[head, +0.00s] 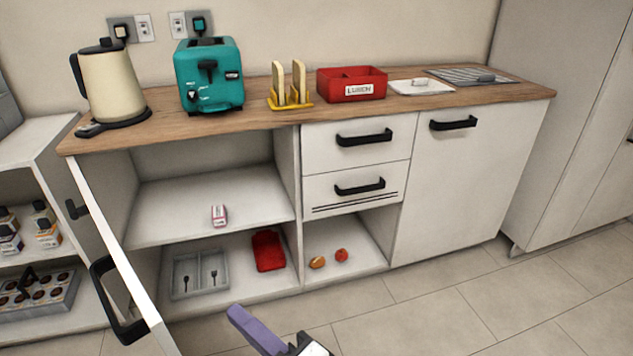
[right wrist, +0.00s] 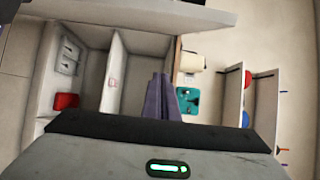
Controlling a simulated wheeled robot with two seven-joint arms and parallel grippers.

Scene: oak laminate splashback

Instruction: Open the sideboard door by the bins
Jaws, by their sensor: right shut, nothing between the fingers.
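The sideboard's left door (head: 125,255) stands swung wide open, seen nearly edge-on, with a black bar handle (head: 118,300) on its outer face. The compartment behind it is exposed. The sideboard's right door (head: 450,190) is shut, with a black handle (head: 453,123) near its top. My right gripper (head: 240,318) is at the bottom of the head view, in front of the sideboard, apart from both doors. Its purple fingers (right wrist: 160,98) are together and empty in the right wrist view. My left gripper is not in view. No bins can be made out with certainty.
A kettle (head: 108,85), teal toaster (head: 209,76), toast rack (head: 290,88) and red box (head: 351,84) stand on the worktop. Inside are a grey cutlery tray (head: 200,275) and a red tray (head: 268,251). A shelf unit (head: 35,170) stands left. Floor at right is clear.

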